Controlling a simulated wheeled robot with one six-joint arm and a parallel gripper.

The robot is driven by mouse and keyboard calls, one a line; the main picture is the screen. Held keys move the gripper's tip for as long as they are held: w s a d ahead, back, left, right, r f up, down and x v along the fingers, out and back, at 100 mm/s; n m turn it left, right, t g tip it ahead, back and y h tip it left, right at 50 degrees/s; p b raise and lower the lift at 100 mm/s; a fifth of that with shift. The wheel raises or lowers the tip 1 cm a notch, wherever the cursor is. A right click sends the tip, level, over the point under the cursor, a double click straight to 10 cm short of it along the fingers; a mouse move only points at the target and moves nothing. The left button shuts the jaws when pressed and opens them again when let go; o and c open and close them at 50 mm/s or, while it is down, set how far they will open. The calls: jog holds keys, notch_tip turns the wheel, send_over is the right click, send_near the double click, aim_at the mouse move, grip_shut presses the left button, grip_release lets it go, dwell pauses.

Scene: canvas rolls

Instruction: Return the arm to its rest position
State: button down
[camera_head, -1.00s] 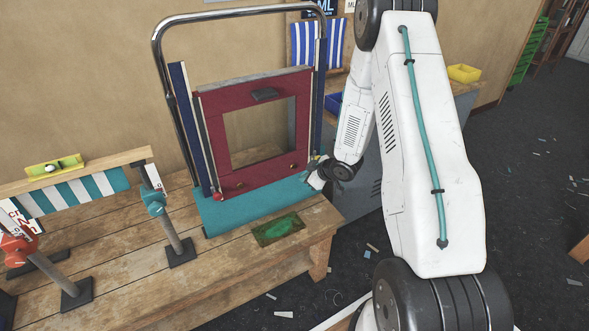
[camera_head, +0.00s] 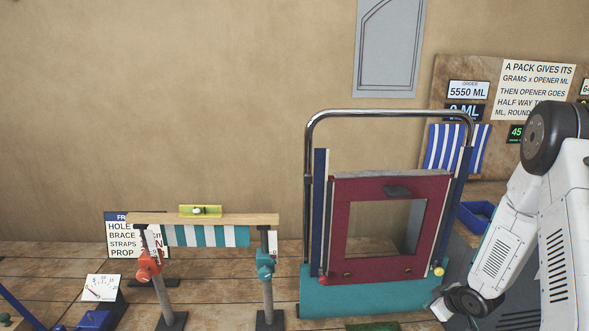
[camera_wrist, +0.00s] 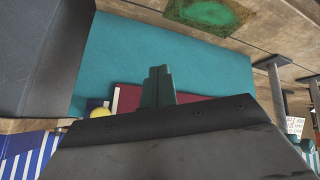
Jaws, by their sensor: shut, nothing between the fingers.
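My arm comes in at the right of the head view, bent down toward the bench. My gripper (camera_wrist: 158,82) shows in the wrist view with its two dark green fingers together and nothing between them. In the head view its end is small, beside the lower right corner of the teal base (camera_head: 330,300) of a red frame stand. The wrist view shows the teal base (camera_wrist: 215,60) beyond the fingers; I cannot tell whether they touch it.
The red frame (camera_head: 340,225) stands upright within a metal hoop (camera_head: 309,160). Left of it, two clamp posts (camera_head: 268,295) carry a wooden bar (camera_head: 240,219) with a yellow level (camera_head: 190,211) on top. A blue bin (camera_head: 474,217) and striped cloth (camera_head: 440,147) are at right.

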jog(key=s+d+r+m+g+h, duration=0.3)
jog(key=s+g, duration=0.1)
jog(key=s, duration=0.3)
jog(key=s+a+r+m+g+h, duration=0.1)
jog(key=s+a+r+g, duration=0.1)
jog(key=s+r, duration=0.3)
jog(key=s+a+r+m+g, duration=0.1)
jog(key=s+r+m, duration=0.1)
jog(key=r, duration=0.6)
jog(key=s+a+r+y, duration=0.1)
jog(key=s+a+r, duration=0.8)
jog(key=r, duration=0.2)
jog(key=s+a+r+t+y, duration=0.1)
jog(key=s+a+r, duration=0.8)
jog(key=s+r, duration=0.1)
jog(key=shift+s+r, duration=0.2)
jog(key=shift+r, duration=0.7)
jog(key=shift+a, duration=0.1)
